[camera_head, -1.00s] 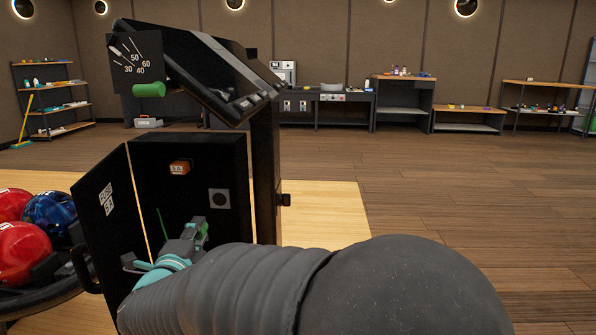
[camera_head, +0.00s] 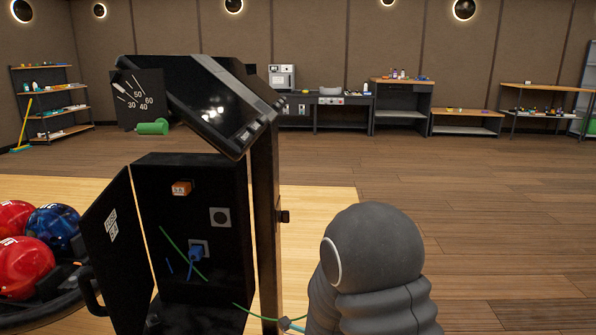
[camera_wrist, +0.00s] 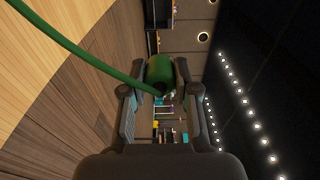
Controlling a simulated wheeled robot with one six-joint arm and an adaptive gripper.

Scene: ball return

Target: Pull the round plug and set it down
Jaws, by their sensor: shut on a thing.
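The round plug (camera_wrist: 159,71) is a green cylinder with a green cable running from it to the upper left of the wrist view. My gripper (camera_wrist: 160,91) is shut on it, with one finger on either side. In the head view my own arm hides the gripper and plug; a stretch of green cable (camera_head: 250,312) runs toward the arm, outside the cabinet. The open black cabinet (camera_head: 155,235) holds a grey socket with a dark round face (camera_head: 220,217), with nothing in it. A blue plug (camera_head: 197,253) sits in a lower socket.
The cabinet door (camera_head: 112,240) stands open to the left. A tilted black console (camera_head: 205,100) is above the cabinet. Bowling balls (camera_head: 52,228) rest on a rack at the left. The wooden floor at the right (camera_head: 470,230) is clear.

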